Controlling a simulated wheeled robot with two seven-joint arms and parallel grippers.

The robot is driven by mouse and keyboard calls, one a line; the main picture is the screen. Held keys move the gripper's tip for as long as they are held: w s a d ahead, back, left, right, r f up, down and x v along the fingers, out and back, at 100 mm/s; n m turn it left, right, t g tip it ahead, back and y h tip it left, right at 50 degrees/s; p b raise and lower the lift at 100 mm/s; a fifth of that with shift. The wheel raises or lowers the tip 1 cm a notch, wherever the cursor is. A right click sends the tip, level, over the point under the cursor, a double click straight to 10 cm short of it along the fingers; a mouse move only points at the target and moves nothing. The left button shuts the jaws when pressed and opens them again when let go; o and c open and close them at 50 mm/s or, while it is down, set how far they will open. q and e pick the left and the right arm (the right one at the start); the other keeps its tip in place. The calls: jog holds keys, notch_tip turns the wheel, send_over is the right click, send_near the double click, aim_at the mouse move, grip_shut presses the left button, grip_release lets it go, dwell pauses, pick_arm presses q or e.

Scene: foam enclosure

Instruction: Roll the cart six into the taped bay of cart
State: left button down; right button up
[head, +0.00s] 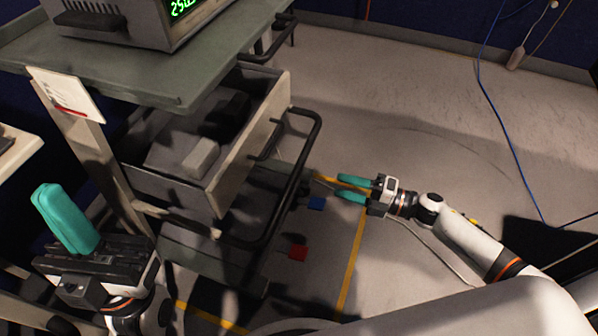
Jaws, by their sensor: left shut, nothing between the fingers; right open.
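A cart (95,62) with a grey-green top stands at the left, an instrument with a green display on it. Its drawer (262,118) is pulled out, with dark and grey items inside. A black tubular handle (292,185) is on its right side. Yellow floor tape (352,255) runs beside and in front of the cart. My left gripper (64,218) is shut and empty, in front of the cart's left side. My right gripper (354,189) is open and empty, right of the handle and apart from it. The cart's number is not readable.
A blue cable (497,120) hangs and runs along the floor at the right. The floor (440,130) at the back right is clear. A pale surface (15,155) juts in at the left edge.

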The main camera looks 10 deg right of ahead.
jog(key=x, duration=1.3)
jog(key=shift+w+b, duration=0.1)
jog(key=shift+b, duration=0.25)
jog(key=shift+c, duration=0.5)
grip_shut()
jog(key=v, duration=0.6)
jog(key=shift+p, duration=0.45)
jog(key=shift+f, duration=0.1)
send_near(296, 173)
jog(key=shift+s+d+f+p, duration=0.15)
jog(key=shift+d+f, duration=0.15)
jog(key=shift+d, duration=0.15)
jog(key=shift+s+d+f+p, duration=0.2)
jog(key=shift+d+f, duration=0.1)
jog(key=shift+d, duration=0.15)
